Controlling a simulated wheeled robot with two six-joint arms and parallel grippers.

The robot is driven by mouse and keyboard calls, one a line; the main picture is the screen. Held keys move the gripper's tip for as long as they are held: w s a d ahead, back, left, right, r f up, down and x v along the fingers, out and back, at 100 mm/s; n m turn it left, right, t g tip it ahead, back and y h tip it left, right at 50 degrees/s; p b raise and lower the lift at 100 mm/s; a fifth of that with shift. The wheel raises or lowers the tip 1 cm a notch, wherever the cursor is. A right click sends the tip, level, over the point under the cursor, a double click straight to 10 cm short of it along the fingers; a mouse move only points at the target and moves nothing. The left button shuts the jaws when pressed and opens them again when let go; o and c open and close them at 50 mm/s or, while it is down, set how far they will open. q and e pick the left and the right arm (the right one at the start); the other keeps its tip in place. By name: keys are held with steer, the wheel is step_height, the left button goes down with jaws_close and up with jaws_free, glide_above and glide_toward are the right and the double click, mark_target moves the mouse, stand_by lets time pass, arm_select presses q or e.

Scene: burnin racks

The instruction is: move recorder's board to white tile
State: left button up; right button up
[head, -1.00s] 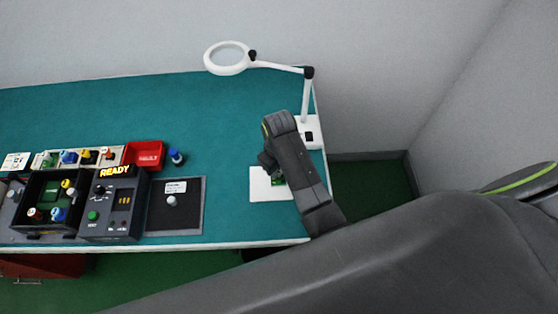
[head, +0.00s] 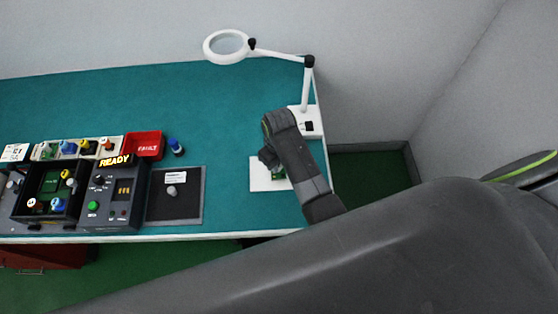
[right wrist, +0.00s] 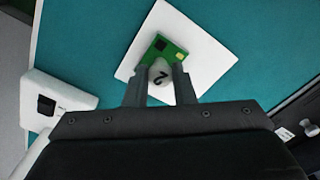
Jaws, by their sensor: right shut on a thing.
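The white tile (head: 262,174) lies on the teal bench near its right end, partly hidden by my right arm. My right gripper (head: 270,160) is over it. In the right wrist view, my right gripper (right wrist: 161,88) is shut on the pale knob of a green board (right wrist: 165,48); the knob bears a dark mark like a 2. The board appears over the middle of the white tile (right wrist: 190,35). I cannot tell whether it touches the tile. A bit of green board (head: 279,174) shows beside the gripper in the head view. My left gripper is not in view.
A magnifier lamp (head: 227,46) stands at the back right, its base (head: 305,122) close to my right arm. Left are a dark pad (head: 176,205) with a grey knob, a READY recorder box (head: 108,205), a black rack, and a red tray (head: 143,146).

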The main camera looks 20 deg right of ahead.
steer(key=shift+f, duration=0.15)
steer(key=o, duration=1)
steer(key=shift+o, duration=0.2)
steer(key=shift+r, duration=3.55)
steer(key=shift+f, duration=0.1)
